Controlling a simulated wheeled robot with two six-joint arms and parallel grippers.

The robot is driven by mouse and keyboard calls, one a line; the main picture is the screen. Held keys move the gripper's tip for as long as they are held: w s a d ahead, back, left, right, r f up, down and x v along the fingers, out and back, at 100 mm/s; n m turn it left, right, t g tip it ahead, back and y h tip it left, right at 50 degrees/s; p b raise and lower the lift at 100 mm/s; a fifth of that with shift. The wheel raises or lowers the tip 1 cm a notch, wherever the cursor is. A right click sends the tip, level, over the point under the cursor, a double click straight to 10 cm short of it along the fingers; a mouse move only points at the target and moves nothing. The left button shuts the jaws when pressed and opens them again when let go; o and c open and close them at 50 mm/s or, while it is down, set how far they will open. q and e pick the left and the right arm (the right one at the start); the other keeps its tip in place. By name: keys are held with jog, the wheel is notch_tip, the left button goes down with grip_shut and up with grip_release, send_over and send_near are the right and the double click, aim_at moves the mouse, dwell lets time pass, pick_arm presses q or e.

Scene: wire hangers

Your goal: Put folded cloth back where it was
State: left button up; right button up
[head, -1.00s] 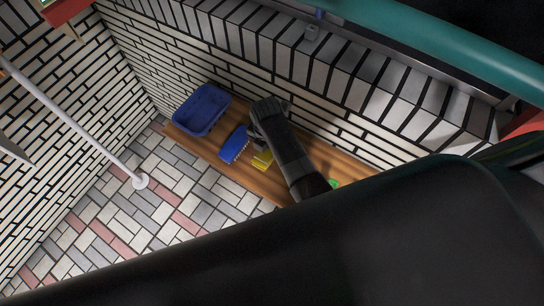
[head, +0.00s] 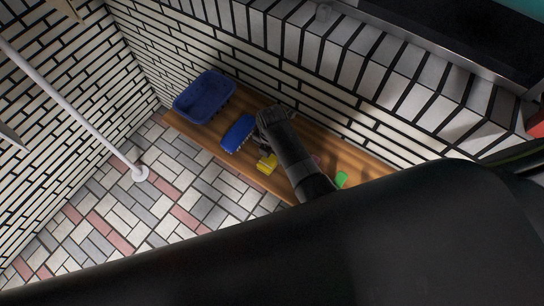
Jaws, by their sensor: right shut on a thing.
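My right gripper (head: 262,135) is over the wooden bench, seen from behind and above. It is shut, and its fingers are mostly hidden by my own wrist. A small yellow piece (head: 267,163), which looks like the folded cloth, shows just below the gripper and beside my arm. It appears to be held there; the contact itself is hidden. I cannot tell how high it is above the bench. My left gripper is not in view.
The wooden bench (head: 189,130) runs along the tiled wall. On it are a blue tub (head: 205,97), a blue brush (head: 238,133) and a green item (head: 341,180). A white pole (head: 75,113) stands on the tiled floor at left. My dark arm hides the lower right.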

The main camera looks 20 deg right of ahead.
jog(key=shift+f, duration=0.15)
jog(key=shift+f, duration=0.15)
jog(key=o, duration=0.9)
jog(key=shift+r, duration=0.2)
